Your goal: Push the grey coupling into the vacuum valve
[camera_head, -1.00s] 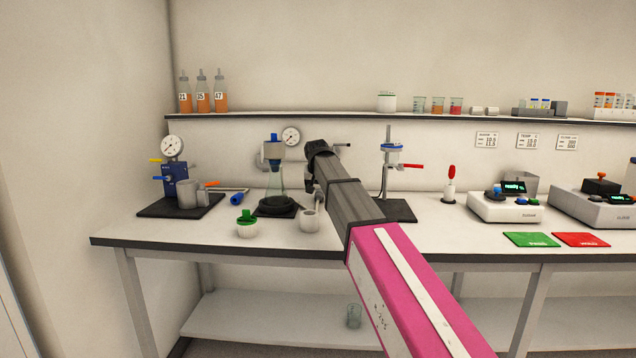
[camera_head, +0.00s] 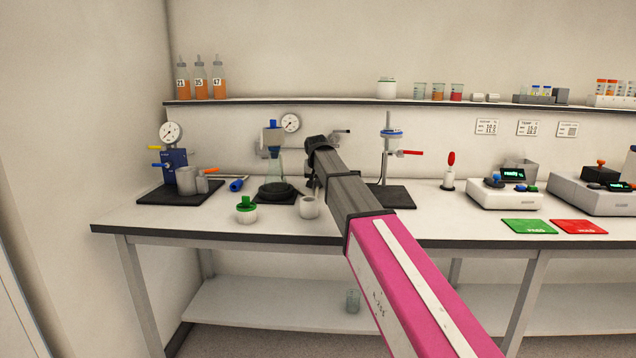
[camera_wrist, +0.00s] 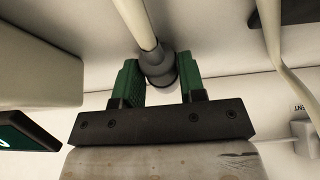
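In the wrist view, the dark grey coupling (camera_wrist: 157,68) is at the end of a pale hose (camera_wrist: 136,22) that comes from above. In the head view my gripper (camera_head: 316,172) is mostly hidden by my own arm, beside the flask, and the coupling cannot be made out. A grey lever fitting (camera_head: 340,132) shows on the wall just behind my wrist; I cannot tell whether it is the vacuum valve.
A flask (camera_head: 275,165) with a blue-topped fitting stands left of my gripper. A clamp stand (camera_head: 387,160) is close on the right. The bench's front left is clear.

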